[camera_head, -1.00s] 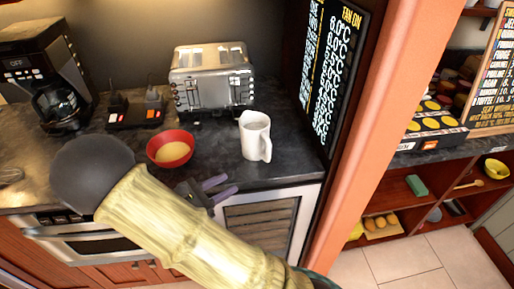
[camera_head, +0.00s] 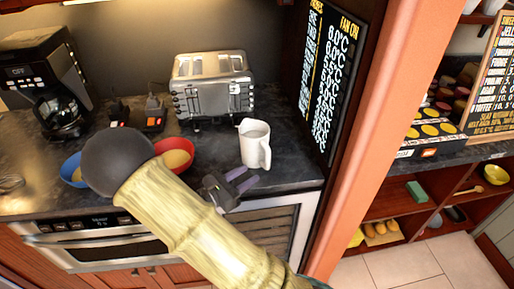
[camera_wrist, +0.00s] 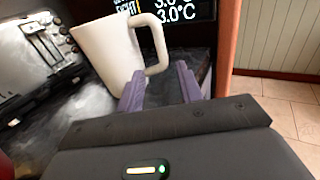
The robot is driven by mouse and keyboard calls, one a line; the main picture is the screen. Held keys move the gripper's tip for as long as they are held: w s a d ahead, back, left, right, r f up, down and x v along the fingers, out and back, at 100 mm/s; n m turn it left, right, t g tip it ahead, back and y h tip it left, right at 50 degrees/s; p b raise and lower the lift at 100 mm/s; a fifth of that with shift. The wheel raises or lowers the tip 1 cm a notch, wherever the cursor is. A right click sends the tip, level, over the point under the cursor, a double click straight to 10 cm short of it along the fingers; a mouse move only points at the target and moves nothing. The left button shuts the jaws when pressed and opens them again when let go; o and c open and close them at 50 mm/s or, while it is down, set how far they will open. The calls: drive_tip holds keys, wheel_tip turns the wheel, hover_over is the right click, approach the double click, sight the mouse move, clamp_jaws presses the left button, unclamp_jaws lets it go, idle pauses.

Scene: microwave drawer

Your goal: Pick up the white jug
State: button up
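The white jug (camera_head: 254,146) stands upright on the dark counter, right of the toaster, with its handle toward the right front. In the wrist view the jug (camera_wrist: 106,52) is at the upper left, its handle (camera_wrist: 158,45) just beyond the fingers. My gripper (camera_head: 246,180) is just in front of and below the jug in the head view, its two purple fingers apart. In the wrist view my gripper (camera_wrist: 160,84) is open with nothing between its fingers. The jug's base is partly hidden there by the left finger.
A silver toaster (camera_head: 213,84) stands behind left of the jug. A red bowl (camera_head: 178,155) and a blue bowl (camera_head: 73,170) are to the left, partly behind my arm. A black menu board (camera_head: 331,75) and an orange post (camera_head: 384,90) bound the right side.

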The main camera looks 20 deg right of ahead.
sight(268, 167)
drive_tip(key=x, duration=0.3)
drive_tip(key=shift+d, duration=0.25)
drive_tip(key=p+x, duration=0.1)
drive_tip(key=x, duration=0.4)
drive_tip(key=shift+s+d+r, duration=0.1)
drive_tip(key=shift+d, duration=0.05)
drive_tip(key=shift+c, duration=0.3)
clamp_jaws()
